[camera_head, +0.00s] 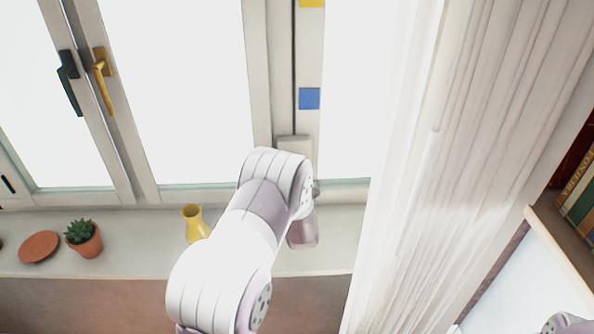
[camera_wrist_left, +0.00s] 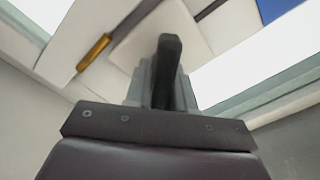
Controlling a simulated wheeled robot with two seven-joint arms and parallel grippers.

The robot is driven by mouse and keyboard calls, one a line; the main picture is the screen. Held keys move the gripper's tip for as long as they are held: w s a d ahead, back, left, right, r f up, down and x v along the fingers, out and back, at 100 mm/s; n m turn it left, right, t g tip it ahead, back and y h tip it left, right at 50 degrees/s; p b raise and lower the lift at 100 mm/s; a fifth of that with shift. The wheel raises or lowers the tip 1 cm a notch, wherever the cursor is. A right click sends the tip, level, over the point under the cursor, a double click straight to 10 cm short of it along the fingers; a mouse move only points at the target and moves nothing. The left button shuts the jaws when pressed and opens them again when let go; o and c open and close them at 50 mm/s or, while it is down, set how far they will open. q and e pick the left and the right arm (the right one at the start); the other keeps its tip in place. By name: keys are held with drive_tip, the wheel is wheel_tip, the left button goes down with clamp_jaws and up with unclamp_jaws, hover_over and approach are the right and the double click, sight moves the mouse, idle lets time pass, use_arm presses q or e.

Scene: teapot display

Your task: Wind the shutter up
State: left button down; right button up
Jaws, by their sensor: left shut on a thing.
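A pale winder box (camera_head: 294,144) sits on the window frame, below a dark strip and a blue square mark (camera_head: 309,98). A yellow square (camera_head: 311,3) shows higher up. In the left wrist view, my left gripper (camera_wrist_left: 165,82) is shut on a dark upright handle (camera_wrist_left: 168,58), in front of a pale plate-like face. A brass-coloured bar (camera_wrist_left: 93,52) lies slanted to its left. In the head view my left arm covers the hand and the handle. I cannot make out the shutter against the bright panes. My right gripper is not in view.
A yellow vase (camera_head: 194,222), a potted succulent (camera_head: 84,236) and a terracotta saucer (camera_head: 39,246) stand on the sill (camera_head: 135,240). A black window handle (camera_head: 70,82) and a brass one (camera_head: 103,80) are at left. A white curtain (camera_head: 430,180) hangs close on the right.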

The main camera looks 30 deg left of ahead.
use_arm(q)
drive_tip(key=shift+f, duration=0.1)
drive_tip(key=c, duration=1.1)
unclamp_jaws()
drive_tip(key=b+v, duration=0.1)
drive_tip(key=v, duration=1.1)
drive_tip(key=shift+s+d+b, duration=0.25)
drive_tip(key=shift+d+b, duration=0.05)
drive_tip(key=shift+b, duration=0.1)
